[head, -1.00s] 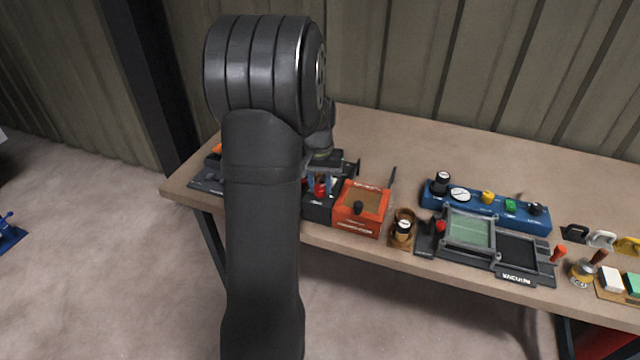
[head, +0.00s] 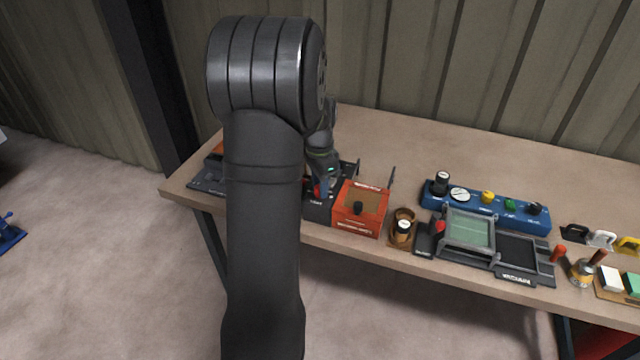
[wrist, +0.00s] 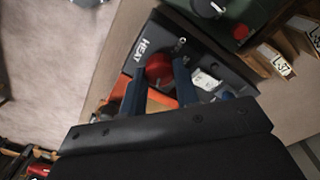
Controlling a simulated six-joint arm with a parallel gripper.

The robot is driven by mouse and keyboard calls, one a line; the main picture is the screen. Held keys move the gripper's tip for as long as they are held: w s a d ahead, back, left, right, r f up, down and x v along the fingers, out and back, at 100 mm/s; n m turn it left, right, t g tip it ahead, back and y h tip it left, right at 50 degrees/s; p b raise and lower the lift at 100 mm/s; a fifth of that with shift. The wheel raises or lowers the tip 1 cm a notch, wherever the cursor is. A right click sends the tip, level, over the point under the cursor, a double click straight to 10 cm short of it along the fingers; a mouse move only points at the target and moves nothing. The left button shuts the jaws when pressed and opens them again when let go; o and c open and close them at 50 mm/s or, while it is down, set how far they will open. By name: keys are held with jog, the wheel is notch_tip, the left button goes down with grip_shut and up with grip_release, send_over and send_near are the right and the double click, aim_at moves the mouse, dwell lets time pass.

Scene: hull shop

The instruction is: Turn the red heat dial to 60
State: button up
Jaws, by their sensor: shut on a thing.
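The red heat dial (wrist: 159,67) sits on a black box (wrist: 208,57) with the word HEAT on it. In the wrist view my gripper (wrist: 159,76) has its two blue fingers on either side of the dial, shut on it. A small light mark shows on the box just beyond the dial; the dial's pointer and setting cannot be read. In the head view the dial (head: 317,190) is a small red patch, partly covered by my gripper (head: 321,186), which reaches down onto the black box (head: 318,211).
An orange box (head: 349,223) with a black knob stands right beside the black box. Further right are a brown holder (head: 396,240), a blue control panel (head: 470,207) and a grey vacuum frame (head: 518,279). The back of the table (head: 400,140) is clear.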

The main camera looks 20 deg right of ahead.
jog(key=shift+m, duration=1.1)
jog(key=o, duration=1)
jog(key=shift+c, duration=0.2)
notch_tip(320, 180, up, 18)
jog(key=shift+w+f, duration=0.2)
jog(key=shift+f, duration=0.05)
jog(key=shift+r, duration=2.45)
dwell(2.2)
